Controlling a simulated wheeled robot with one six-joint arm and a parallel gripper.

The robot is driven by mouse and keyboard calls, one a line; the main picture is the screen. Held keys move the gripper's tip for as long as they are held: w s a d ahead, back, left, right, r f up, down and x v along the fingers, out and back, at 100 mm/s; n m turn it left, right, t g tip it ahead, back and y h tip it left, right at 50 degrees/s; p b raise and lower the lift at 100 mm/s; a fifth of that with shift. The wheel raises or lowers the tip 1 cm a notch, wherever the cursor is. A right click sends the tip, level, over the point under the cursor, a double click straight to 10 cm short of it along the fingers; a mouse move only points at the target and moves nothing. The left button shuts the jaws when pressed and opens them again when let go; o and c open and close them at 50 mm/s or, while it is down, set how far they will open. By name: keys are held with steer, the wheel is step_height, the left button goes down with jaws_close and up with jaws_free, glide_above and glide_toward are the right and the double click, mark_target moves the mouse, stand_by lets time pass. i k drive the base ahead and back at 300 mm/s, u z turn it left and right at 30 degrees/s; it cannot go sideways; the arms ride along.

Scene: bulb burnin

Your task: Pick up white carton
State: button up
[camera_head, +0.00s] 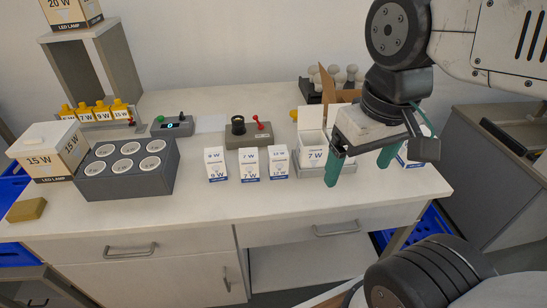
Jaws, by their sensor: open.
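Three small white cartons with blue print stand in a row at the middle of the bench: a left one (216,165) marked 9 W, a middle one (249,164) marked 7 W, and a right one (278,162). A larger white box (312,153) marked 7 W, with a raised lid, stands just left of my gripper. Another white carton (411,158) is partly hidden behind my gripper at the right. My gripper (359,164) has green fingers, spread apart and pointing down over the bench's right part. Nothing shows between the fingers.
A grey block with several round sockets (120,187) and a 15 W box (43,158) are at the left. A tester with a red lever (247,132) stands behind the carton row. A brown carton (328,83) and several bulbs are at the back. The front strip of the bench (230,205) is clear.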

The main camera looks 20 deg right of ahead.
mark_target(278, 155)
steer(key=u, duration=0.05)
steer(key=k, duration=0.55)
steer(key=z, duration=0.5)
steer(key=i, duration=0.85)
steer(key=u, duration=0.05)
